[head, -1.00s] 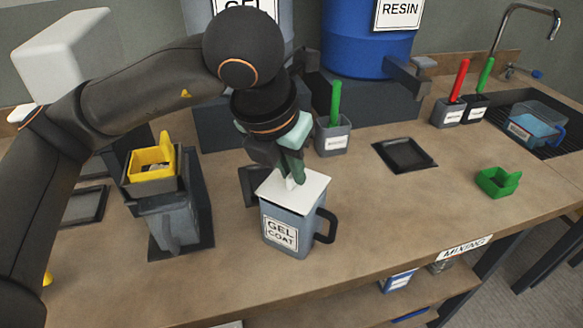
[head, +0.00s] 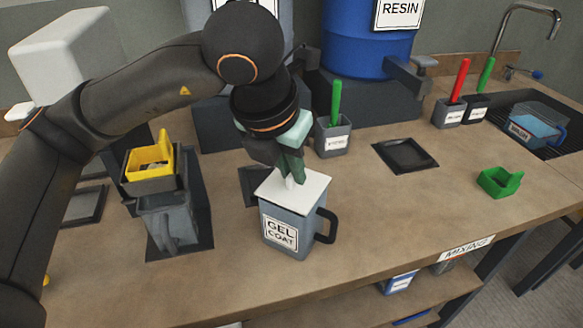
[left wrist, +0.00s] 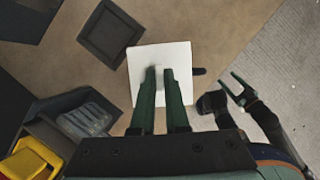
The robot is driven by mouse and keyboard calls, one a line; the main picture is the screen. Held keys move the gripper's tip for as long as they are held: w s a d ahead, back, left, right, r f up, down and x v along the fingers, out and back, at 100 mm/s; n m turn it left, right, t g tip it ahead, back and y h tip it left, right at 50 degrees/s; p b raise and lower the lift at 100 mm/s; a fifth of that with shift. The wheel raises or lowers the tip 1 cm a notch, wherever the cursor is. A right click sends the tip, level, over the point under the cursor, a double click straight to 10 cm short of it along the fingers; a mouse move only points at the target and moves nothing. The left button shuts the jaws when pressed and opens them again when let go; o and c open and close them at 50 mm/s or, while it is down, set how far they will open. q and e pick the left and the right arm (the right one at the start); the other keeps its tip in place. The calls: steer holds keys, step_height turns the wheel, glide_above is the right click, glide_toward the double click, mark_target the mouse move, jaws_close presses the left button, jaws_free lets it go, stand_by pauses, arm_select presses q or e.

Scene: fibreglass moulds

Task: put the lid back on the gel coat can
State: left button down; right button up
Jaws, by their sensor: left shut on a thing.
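The gel coat can (head: 272,238) is a grey, square, labelled can with a dark handle, upright on the bench. A white square lid (head: 312,190) lies over its top, roughly level and lined up with the rim; I cannot tell whether it is fully seated. My left gripper (head: 291,178) points down above the can, its green fingers shut on the lid's small knob. In the left wrist view the lid (left wrist: 140,75) hides the can body, and the handle sticks out beside it. What seems to be my right gripper (left wrist: 238,92) shows there, off to the right, its opening unclear.
A grey container with a yellow tray (head: 150,160) stands left of the can. A grey cup with a green handle (head: 333,137) stands behind. A green tray (head: 499,182) and a dark square pad (head: 405,155) lie right. Bench between is clear.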

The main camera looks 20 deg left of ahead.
stand_by(0.4)
arm_select(q)
steer(key=c, duration=0.8)
jaws_free()
steer(key=shift+c, duration=0.2)
steer(key=shift+o, duration=0.3)
steer(key=o, duration=0.4)
steer(key=shift+r, duration=0.15)
steer(key=shift+r+p, duration=1.95)
steer(key=shift+r, duration=1.45)
jaws_close()
